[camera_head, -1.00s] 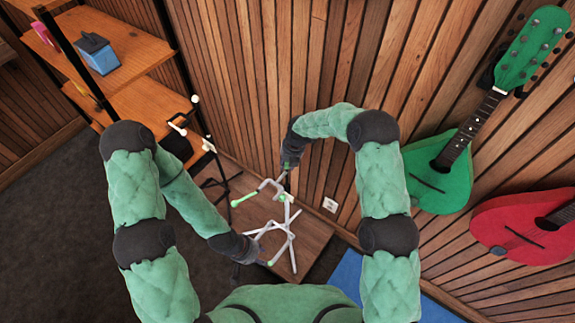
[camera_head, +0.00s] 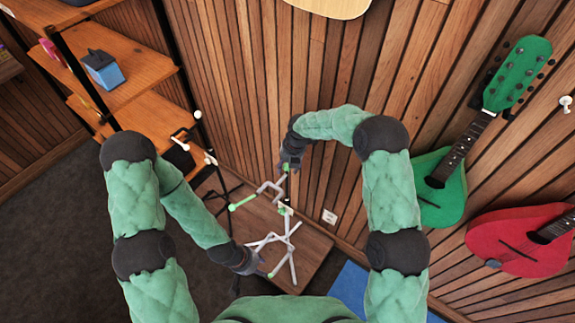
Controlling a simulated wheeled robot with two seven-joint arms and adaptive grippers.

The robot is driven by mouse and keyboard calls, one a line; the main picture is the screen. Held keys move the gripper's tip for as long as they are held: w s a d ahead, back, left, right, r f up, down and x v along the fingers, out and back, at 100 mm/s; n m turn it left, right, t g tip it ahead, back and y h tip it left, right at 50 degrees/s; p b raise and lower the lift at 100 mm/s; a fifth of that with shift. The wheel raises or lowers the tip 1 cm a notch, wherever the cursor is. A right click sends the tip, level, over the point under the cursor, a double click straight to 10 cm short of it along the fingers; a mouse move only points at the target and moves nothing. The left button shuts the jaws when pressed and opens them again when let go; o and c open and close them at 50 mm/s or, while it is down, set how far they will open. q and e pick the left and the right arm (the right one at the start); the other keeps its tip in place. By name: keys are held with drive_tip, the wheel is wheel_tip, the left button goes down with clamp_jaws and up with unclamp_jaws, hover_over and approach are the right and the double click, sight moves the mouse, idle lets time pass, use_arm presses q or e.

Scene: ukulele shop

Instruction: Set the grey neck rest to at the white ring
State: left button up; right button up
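A light grey instrument stand with bright green tips stands on a wooden board (camera_head: 315,251) by the slatted wall. Its grey neck rest (camera_head: 262,190) is the forked upper part, above the splayed legs (camera_head: 291,262). I cannot make out the white ring for sure at this size. My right gripper (camera_head: 287,169), dark, is at the top of the neck rest, touching or very close to it. My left gripper (camera_head: 262,268) is low, beside the stand's lower legs. The fingers of both are too small to tell whether they are open or shut.
A black stand with white tips (camera_head: 209,157) is just left of the grey one. Wooden shelves (camera_head: 137,68) hold a blue box (camera_head: 101,69). A green instrument (camera_head: 440,190) and a red one (camera_head: 515,240) hang at the right. A blue mat (camera_head: 350,287) lies right of the board.

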wheel_tip(320, 180, up, 12)
drive_tip(key=s+d, duration=0.1)
drive_tip(key=d, duration=0.1)
drive_tip(key=shift+f, duration=0.15)
idle(0.7)
drive_tip(key=s+d+f+m+y+b, duration=0.1)
drive_tip(key=s+d+f+m, duration=0.1)
drive_tip(key=s+f+m, duration=0.7)
drive_tip(key=s+d+f+m+y+b, duration=0.1)
drive_tip(key=s+d+f+m, duration=0.1)
drive_tip(key=s+f+m, duration=0.7)
drive_tip(key=s+d+f+m, duration=0.2)
drive_tip(key=s+f+m, duration=0.2)
drive_tip(key=s+m, duration=0.3)
drive_tip(key=s+d+f+m+b, duration=0.1)
drive_tip(key=s+f+m, duration=0.3)
drive_tip(key=s+m, duration=0.3)
drive_tip(key=shift+s+d+f+m+g, duration=0.3)
drive_tip(key=shift+s+d+m, duration=0.1)
drive_tip(key=shift+m, duration=0.3)
